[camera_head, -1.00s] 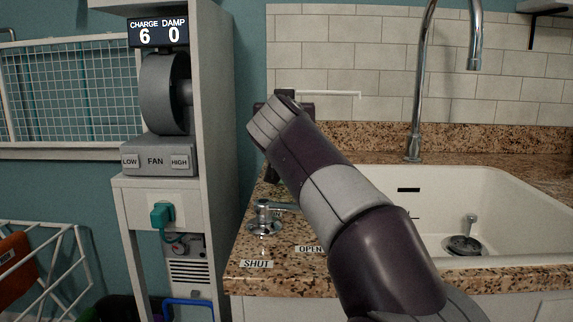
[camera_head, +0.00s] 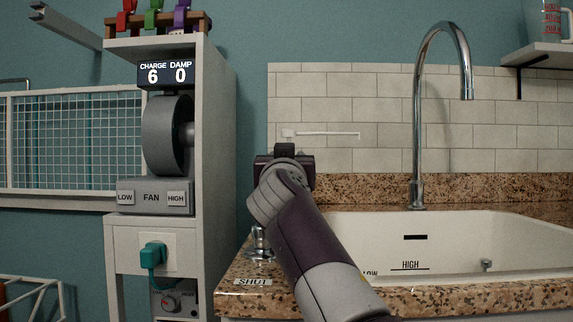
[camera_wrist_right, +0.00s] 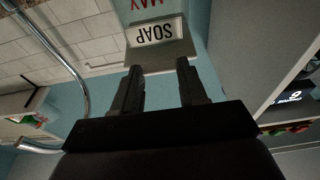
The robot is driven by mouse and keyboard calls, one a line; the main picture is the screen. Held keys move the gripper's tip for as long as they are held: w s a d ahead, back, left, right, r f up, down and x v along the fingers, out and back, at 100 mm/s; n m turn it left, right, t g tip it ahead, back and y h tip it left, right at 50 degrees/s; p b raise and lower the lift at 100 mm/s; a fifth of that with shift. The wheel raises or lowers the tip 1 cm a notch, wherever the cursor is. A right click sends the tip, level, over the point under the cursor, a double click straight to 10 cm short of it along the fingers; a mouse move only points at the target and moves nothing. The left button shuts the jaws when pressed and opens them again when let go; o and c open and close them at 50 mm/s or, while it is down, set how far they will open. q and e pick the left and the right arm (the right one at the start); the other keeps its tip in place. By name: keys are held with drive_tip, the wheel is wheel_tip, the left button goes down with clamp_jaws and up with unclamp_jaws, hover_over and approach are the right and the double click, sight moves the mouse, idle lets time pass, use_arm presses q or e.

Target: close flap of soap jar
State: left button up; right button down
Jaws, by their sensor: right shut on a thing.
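The soap jar (camera_wrist_right: 161,48) shows upside down at the top of the right wrist view, with a "SOAP" label and red "MAX" lettering. My right gripper (camera_wrist_right: 158,75) has its dark fingers spaced apart at the jar's grey edge and is shut on it. I cannot clearly make out the flap or its angle. In the head view, my right arm reaches up from the bottom to the tiled wall, with the right gripper (camera_head: 285,152) at its end. The wrist and gripper hide the jar there. My left gripper is not in view.
A white sink (camera_head: 450,240) with a tall chrome tap (camera_head: 416,130) lies right of my arm in a granite counter (camera_head: 500,297). A thin white rail (camera_head: 325,134) is on the wall behind the gripper. A fan cabinet (camera_head: 220,150) stands at left.

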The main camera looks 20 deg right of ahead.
drive_tip(key=shift+w+f, duration=0.1)
drive_tip(key=shift+f, duration=0.1)
drive_tip(key=c, duration=0.6)
unclamp_jaws()
drive_tip(key=shift+r, duration=0.1)
drive_tip(key=s+d+r+p, duration=0.6)
drive_tip(key=s+r+p, duration=0.3)
drive_tip(key=s+r, duration=0.1)
drive_tip(key=shift+d+r, duration=0.2)
drive_tip(key=shift+r, duration=0.25)
drive_tip(key=shift+c, duration=0.3)
